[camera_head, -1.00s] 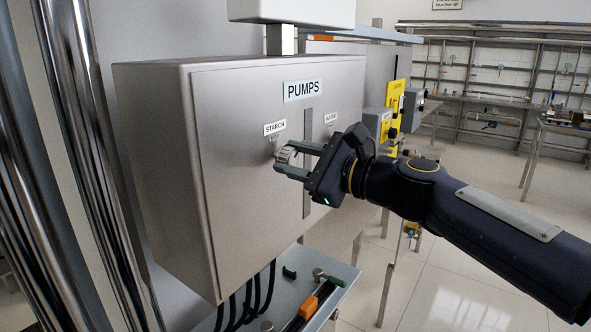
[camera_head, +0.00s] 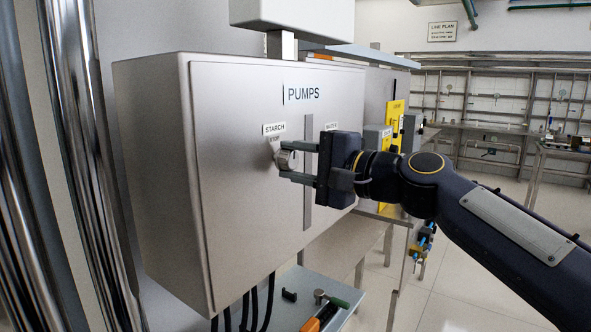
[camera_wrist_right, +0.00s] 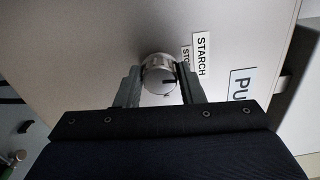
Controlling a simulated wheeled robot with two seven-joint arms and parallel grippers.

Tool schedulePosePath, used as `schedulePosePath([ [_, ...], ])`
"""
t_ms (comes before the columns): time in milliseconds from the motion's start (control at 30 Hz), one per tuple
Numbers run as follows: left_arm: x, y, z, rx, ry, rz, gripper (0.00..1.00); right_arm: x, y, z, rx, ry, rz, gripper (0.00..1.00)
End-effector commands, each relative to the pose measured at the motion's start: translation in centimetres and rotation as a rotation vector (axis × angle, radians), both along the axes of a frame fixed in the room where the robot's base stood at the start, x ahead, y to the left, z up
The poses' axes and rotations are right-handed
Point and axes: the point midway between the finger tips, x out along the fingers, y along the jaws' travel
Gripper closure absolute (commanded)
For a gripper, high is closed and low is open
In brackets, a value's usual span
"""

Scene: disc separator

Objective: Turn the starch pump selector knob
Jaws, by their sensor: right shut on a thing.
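The starch selector knob (camera_head: 285,160) is a small round silver knob on the front of the metal pumps box (camera_head: 240,210), just below the STARCH label (camera_head: 274,128). My right gripper (camera_head: 287,161) is shut on it, one finger above and one below in the head view. In the right wrist view the knob (camera_wrist_right: 158,75) sits between the two fingers, with a dark mark on its face. A small STOP label (camera_wrist_right: 186,58) shows beside it, with the STARCH label (camera_wrist_right: 202,54) beyond. My left gripper is not in view.
A second label (camera_head: 331,127) on the box is partly hidden by my right gripper. A tray (camera_head: 345,290) with tools is below the box, near hanging black cables. Shiny vertical pipes (camera_head: 85,150) stand at the left.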

Motion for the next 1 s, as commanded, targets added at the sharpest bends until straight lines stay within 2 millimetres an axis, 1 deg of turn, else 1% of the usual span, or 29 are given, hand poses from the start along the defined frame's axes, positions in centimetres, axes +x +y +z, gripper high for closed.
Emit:
schedulePosePath([
  [33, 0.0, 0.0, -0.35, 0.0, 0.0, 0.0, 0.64, 0.01, 0.06, -0.3, -0.015, -0.015, 0.002, 0.88],
  [300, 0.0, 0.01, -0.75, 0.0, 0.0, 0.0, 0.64, 0.01, 0.06, -0.2, -0.059, -0.076, 0.001, 0.88],
  [767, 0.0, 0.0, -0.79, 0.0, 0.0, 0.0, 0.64, -0.01, 0.05, -0.17, -0.068, -0.087, 0.002, 0.88],
  [800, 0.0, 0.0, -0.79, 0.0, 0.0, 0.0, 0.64, -0.01, 0.05, -0.17, -0.068, -0.087, 0.002, 0.64],
  [967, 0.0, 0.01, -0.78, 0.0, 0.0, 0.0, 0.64, -0.01, 0.04, -0.13, -0.066, -0.086, 0.001, 0.43],
  [1000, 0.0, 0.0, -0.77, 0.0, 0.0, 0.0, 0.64, -0.01, 0.04, -0.11, -0.066, -0.087, 0.001, 0.43],
])
